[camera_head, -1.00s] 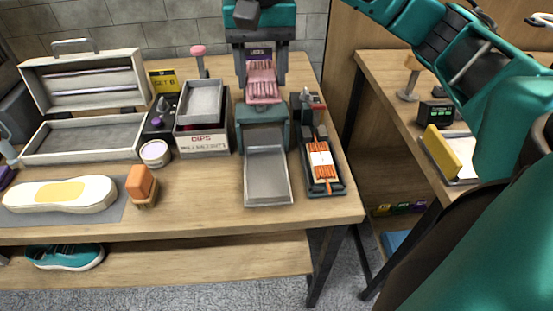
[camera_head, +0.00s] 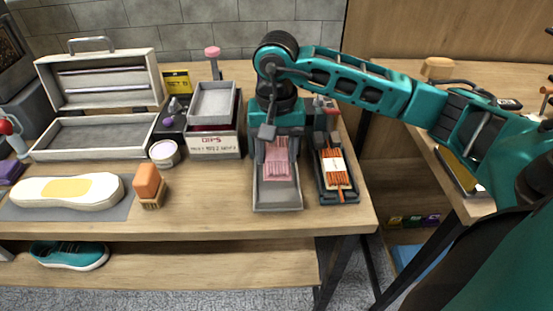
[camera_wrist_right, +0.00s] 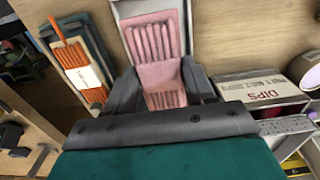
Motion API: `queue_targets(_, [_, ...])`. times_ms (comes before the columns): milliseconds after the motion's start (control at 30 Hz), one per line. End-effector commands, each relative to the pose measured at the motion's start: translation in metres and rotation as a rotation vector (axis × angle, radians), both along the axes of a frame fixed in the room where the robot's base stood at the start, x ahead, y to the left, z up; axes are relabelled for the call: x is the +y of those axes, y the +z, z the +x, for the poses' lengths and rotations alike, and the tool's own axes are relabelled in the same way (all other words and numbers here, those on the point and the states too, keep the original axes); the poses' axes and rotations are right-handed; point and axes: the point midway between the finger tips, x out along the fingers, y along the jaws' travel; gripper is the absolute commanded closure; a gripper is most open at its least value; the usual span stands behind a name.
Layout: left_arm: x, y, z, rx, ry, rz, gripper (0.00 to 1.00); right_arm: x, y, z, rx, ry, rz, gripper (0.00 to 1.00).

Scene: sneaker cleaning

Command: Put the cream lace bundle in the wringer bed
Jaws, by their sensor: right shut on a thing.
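My right gripper (camera_head: 276,148) comes down from above, shut on a pink lace bundle (camera_head: 278,168). The bundle looks pink; I see no clearly cream one. It lies lengthwise over the grey wringer bed (camera_head: 277,201), between its side walls, with the bed's front end bare. In the right wrist view the bundle (camera_wrist_right: 152,42) sits between the two dark fingers (camera_wrist_right: 161,88), lined up with the pale bed (camera_wrist_right: 140,8). Whether it touches the bed's floor is hard to tell. My left gripper is out of view.
A dark tray (camera_head: 353,196) with an orange, white-banded lace bundle (camera_head: 334,165) stands close to the bed's right. A DIPS box (camera_head: 215,146) with a grey tray is at its left. A brush (camera_head: 149,186) and an insole-like piece (camera_head: 68,191) lie further left.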

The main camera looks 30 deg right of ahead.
Motion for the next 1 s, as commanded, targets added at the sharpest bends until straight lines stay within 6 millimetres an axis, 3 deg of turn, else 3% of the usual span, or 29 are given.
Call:
queue_targets(100, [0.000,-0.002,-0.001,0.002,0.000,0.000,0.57,0.000,-0.021,-0.001,0.005,-0.001,0.000,0.80])
queue_targets(200, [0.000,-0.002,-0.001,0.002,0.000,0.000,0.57,0.000,-0.030,0.000,0.002,0.000,0.000,0.80])
queue_targets(933, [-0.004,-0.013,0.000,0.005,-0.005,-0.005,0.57,0.000,-0.041,0.000,0.001,0.000,0.001,0.80])
queue_targets(967, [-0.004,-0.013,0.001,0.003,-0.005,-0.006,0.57,0.000,-0.041,0.000,0.001,0.000,0.001,0.44])
queue_targets(1000, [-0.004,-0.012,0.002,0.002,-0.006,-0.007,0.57,0.000,-0.041,0.000,0.001,0.000,0.001,0.40])
